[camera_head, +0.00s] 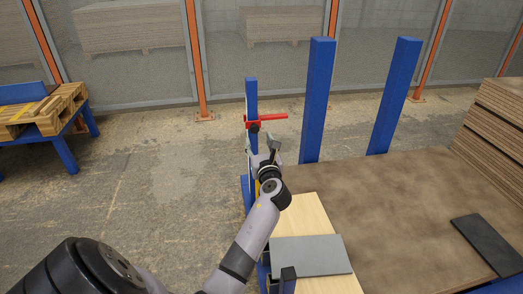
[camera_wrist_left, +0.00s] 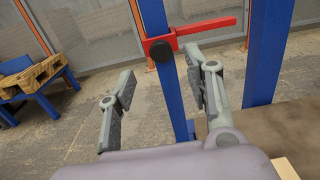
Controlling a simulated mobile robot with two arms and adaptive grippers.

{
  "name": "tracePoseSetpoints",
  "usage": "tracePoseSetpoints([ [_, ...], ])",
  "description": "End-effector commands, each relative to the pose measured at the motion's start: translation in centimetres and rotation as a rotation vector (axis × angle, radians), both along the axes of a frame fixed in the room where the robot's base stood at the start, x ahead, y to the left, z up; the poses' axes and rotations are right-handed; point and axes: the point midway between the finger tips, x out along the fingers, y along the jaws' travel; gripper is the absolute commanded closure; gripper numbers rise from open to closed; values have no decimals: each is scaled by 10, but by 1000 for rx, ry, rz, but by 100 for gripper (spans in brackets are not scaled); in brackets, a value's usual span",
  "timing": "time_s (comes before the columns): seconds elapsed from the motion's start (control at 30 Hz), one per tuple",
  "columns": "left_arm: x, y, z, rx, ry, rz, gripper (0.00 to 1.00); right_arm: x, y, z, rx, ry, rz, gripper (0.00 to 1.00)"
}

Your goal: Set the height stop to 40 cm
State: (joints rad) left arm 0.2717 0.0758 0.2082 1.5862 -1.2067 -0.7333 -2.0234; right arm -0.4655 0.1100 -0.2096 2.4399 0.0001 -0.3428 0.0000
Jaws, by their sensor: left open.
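The height stop is a red bar (camera_head: 270,117) with a black round knob (camera_head: 254,127), mounted on a thin blue upright post (camera_head: 251,94). In the left wrist view the red bar (camera_wrist_left: 208,27) points right from the post, and the knob (camera_wrist_left: 160,50) faces me. My left gripper (camera_head: 262,147) is just below the stop in the head view. In the left wrist view its two fingers (camera_wrist_left: 160,84) stand wide apart, empty, with the knob above and between them. I see no readable height marks on the post. My right gripper is not in view.
A brown-topped table (camera_head: 380,215) lies right of the post, with two thick blue posts (camera_head: 318,100) behind it. A grey plate (camera_head: 310,255) lies on a pale board (camera_head: 305,215). Stacked boards (camera_head: 495,125) stand at right. Open floor (camera_head: 150,180) lies left.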

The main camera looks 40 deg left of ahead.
Motion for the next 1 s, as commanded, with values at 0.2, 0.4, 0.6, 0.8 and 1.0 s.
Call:
tracePoseSetpoints([
  [0.2, -20, -26, 0, 1, 1, -1, 53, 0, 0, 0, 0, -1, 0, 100],
  [0.4, -26, -33, 0, 1, 1, 0, 53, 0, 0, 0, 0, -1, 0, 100],
  [0.6, -26, -32, 0, 1, 1, 0, 53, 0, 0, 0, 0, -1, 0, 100],
  [0.8, -27, -48, -5, -110, -102, -64, 53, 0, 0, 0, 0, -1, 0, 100],
  [1.0, -38, -122, -20, -661, -489, -297, 53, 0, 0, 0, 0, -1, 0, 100],
])
